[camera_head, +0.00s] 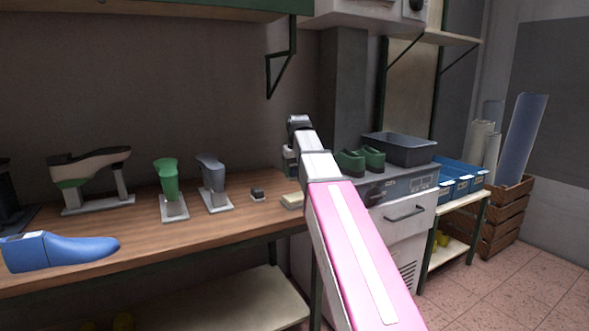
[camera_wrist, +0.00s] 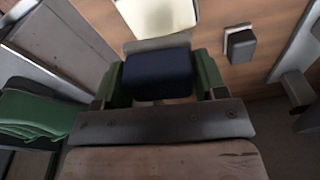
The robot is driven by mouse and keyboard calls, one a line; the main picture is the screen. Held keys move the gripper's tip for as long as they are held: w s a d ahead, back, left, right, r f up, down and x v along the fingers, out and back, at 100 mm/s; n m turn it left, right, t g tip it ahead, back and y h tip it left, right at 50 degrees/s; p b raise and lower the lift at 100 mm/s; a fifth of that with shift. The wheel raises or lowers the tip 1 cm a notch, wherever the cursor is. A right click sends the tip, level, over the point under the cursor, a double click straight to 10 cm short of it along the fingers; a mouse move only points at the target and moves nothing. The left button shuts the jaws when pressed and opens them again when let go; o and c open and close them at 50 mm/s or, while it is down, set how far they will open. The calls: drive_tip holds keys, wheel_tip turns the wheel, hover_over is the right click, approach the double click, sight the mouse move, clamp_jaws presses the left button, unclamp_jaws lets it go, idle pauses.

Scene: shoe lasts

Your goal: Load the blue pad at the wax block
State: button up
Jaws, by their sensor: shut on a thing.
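The cream wax block (camera_head: 291,201) lies at the right end of the wooden bench, and also shows at the top of the wrist view (camera_wrist: 158,14). My gripper (camera_wrist: 160,80) is shut on the dark blue pad (camera_wrist: 157,68), with a green finger on each side of it. A grey strip (camera_wrist: 157,43) runs along the pad's far edge, beside the wax block in the picture. I cannot tell whether pad and wax touch. In the head view my gripper (camera_head: 290,160) is at the wax block, mostly behind my arm, and the pad cannot be made out.
A small dark block (camera_head: 257,195) sits left of the wax. Stands with a grey last (camera_head: 212,172) and a green last (camera_head: 166,172) are farther left, with a blue last (camera_head: 60,250) in front.

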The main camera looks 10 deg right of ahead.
sight(296, 196)
drive_tip(key=shift+f, duration=2.95)
drive_tip(key=shift+f, duration=0.6)
drive_tip(key=shift+r, duration=3.55)
